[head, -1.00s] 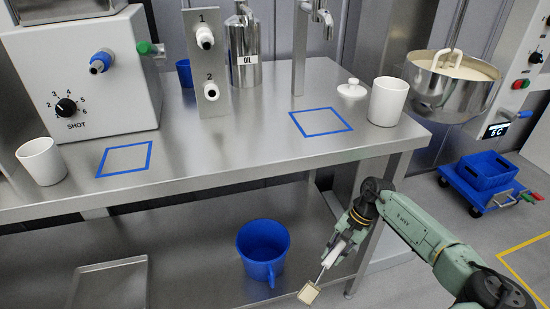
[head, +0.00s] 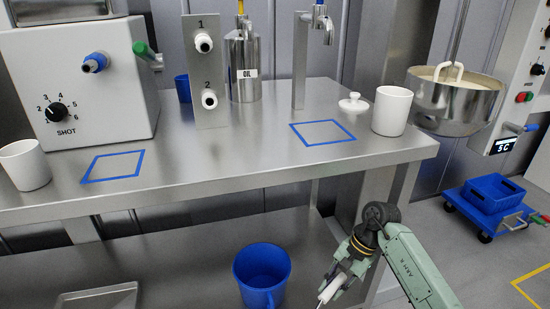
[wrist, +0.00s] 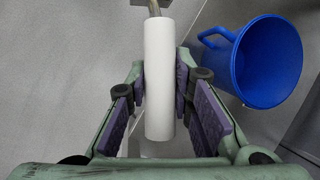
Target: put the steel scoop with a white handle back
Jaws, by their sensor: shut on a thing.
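My gripper (head: 342,278) is low in front of the bench, at the right of the blue jug. It is shut on the white handle of the steel scoop (head: 328,291). In the wrist view the white handle (wrist: 158,75) lies between the purple finger pads of my gripper (wrist: 160,105). Only a bit of the scoop's metal neck (wrist: 153,8) shows at the top edge there. The scoop's head is out of view in both current views.
A blue jug (head: 262,275) stands on the lower shelf, close to my gripper; it also shows in the wrist view (wrist: 268,60). A tray (head: 98,298) lies at the lower left. The bench top (head: 240,150) has two blue-outlined squares, white cups (head: 391,110) and a white lid (head: 353,103).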

